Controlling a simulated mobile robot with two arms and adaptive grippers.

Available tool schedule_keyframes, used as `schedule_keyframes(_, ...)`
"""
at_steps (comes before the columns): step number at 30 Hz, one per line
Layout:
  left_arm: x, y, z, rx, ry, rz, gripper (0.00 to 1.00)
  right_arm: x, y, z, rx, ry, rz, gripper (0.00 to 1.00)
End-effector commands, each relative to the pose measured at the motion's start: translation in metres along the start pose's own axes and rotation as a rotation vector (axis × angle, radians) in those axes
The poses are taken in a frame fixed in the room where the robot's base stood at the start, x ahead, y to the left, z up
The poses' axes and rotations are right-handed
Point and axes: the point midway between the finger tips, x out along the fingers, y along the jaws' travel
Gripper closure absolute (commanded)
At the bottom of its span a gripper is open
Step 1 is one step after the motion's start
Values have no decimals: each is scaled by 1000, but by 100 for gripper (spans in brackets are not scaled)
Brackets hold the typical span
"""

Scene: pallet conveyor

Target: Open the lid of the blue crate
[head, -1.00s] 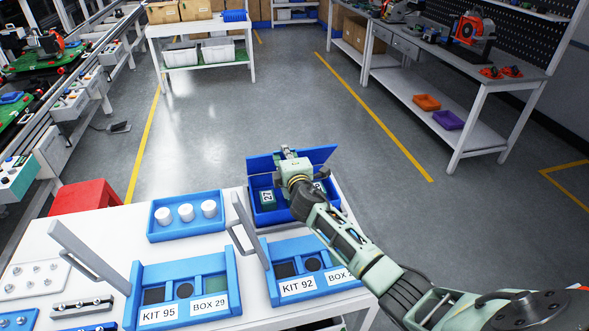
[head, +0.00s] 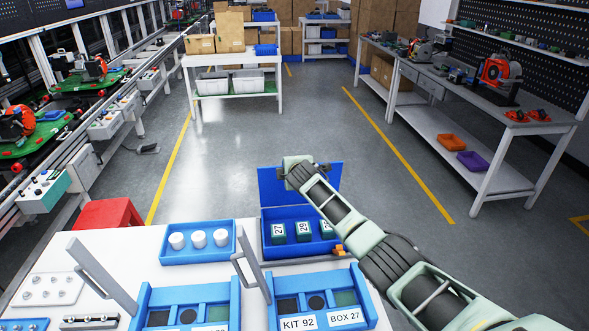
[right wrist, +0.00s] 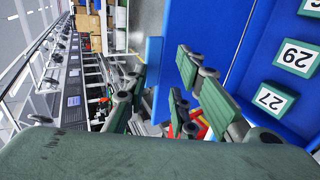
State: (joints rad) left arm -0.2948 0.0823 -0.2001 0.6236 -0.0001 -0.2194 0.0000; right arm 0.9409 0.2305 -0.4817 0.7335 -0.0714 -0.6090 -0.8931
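The blue crate (head: 267,240) stands at the back edge of the white table. Its blue lid (head: 325,180) is raised, roughly upright, at the crate's far side. Inside are green boxes with white number labels, 27 (head: 278,233) and 29 (head: 303,231), and a third partly hidden by my arm. My right gripper (head: 283,173) is at the lid's upper left, its fingers mostly hidden there. In the right wrist view my right gripper (right wrist: 182,88) has its green-padded fingers spread beside the blue lid (right wrist: 195,25); contact cannot be told. My left gripper is out of view.
A blue tray with white round parts (head: 169,258) stands left of the crate. Blue kit boxes with raised grey handles, one marked KIT 92 (head: 298,323), stand in front. A red stool (head: 107,214) is at the table's left. The floor behind the crate is clear.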

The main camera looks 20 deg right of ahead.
Motion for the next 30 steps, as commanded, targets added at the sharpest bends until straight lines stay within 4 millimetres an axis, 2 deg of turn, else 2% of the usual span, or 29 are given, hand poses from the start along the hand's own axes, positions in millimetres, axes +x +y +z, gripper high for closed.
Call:
schedule_keyframes(4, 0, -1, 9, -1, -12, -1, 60, 0, 0, 1, 0, -1, 0, 75)
schedule_keyframes(13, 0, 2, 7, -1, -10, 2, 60, -14, 0, 1, 0, -1, 2, 75)
schedule_keyframes(20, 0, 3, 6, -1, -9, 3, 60, -41, 0, 0, 0, 0, 2, 75)
schedule_keyframes(30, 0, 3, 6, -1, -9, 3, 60, -90, 0, -2, -1, 1, 3, 75)
